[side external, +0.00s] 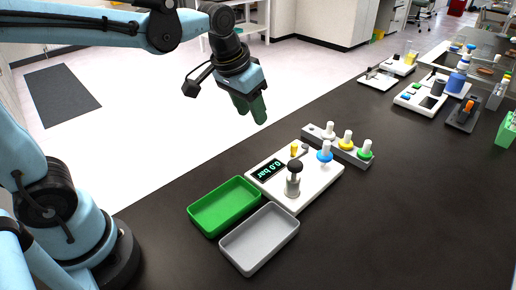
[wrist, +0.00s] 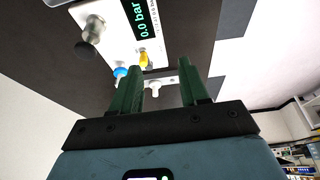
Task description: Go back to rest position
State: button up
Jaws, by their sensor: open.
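My gripper (side external: 251,108) hangs in the air above the far edge of the bench, behind the cell processor, with green fingers pointing down. In the wrist view its two green fingers (wrist: 164,92) stand apart with nothing held between them. The white cell processor (side external: 323,183) sits on the black bench with a display reading 0.0 bar (side external: 267,171). It carries a black-topped knob (side external: 294,172), a blue-collared plug (side external: 325,152) and a small yellow part (side external: 295,149). The processor also shows upside down in the wrist view (wrist: 113,22).
A green tray (side external: 205,228) and a grey tray (side external: 262,263) lie in front of the processor. A grey rack (side external: 319,135) behind it holds white, yellow and green plugs. Lab devices (side external: 420,100) stand at the far right. The bench's right front is clear.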

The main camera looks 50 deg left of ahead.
jog(key=s+a+f+t, duration=0.3)
jog(key=s, duration=0.5)
jog(key=shift+s, duration=0.4)
dwell(0.4)
